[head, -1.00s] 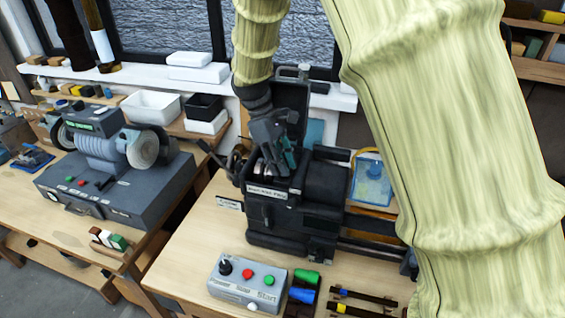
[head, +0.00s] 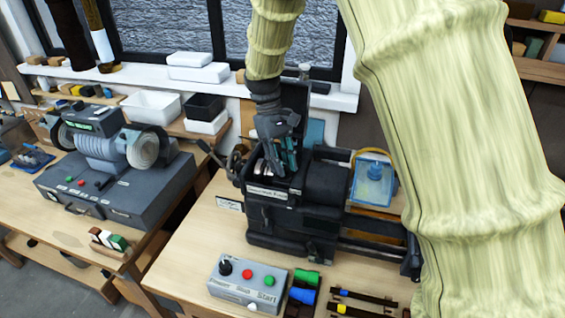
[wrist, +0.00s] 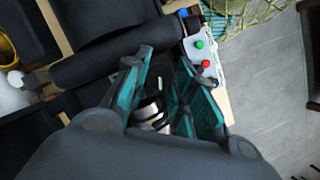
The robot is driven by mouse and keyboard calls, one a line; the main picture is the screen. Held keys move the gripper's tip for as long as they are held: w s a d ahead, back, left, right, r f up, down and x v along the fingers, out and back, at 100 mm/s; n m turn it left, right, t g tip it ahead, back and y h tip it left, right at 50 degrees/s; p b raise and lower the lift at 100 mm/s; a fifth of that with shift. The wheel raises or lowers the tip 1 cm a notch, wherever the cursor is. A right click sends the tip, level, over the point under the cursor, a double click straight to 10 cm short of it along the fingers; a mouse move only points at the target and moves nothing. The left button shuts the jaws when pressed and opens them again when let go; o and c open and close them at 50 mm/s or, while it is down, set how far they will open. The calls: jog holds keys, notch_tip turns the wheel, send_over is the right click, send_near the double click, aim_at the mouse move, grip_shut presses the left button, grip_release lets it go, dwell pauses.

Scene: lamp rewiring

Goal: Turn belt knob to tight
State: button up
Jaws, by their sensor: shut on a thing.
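My gripper (head: 282,168) reaches down from above into the open top of the dark lathe headstock (head: 268,215). Its teal-lined fingers also show in the wrist view (wrist: 166,66), closed around a small dark part with a white mark, which I take to be the belt knob (wrist: 160,84). My fingers hide most of the knob. Silver stepped pulleys (head: 262,170) sit inside the housing beside the fingers. They also show between the fingers in the wrist view (wrist: 152,113). The setting of the knob cannot be read.
The raised dark cover (head: 294,103) stands behind my gripper. A control box (head: 247,280) with a knob and red and green buttons lies in front. Blue and green cylinders and several tools lie to its right. A bench grinder (head: 98,148) stands at left.

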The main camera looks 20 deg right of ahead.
jog(key=m+y, duration=0.1)
jog(key=m, duration=0.1)
jog(key=m+y, duration=0.1)
jog(key=m, duration=0.2)
jog(key=shift+d+f+m, duration=0.1)
jog(key=shift+d+m, duration=0.05)
jog(key=shift+m, duration=0.15)
dwell(0.4)
jog(key=o, duration=1)
jog(key=shift+v, duration=4.05)
jog(key=shift+d, duration=0.15)
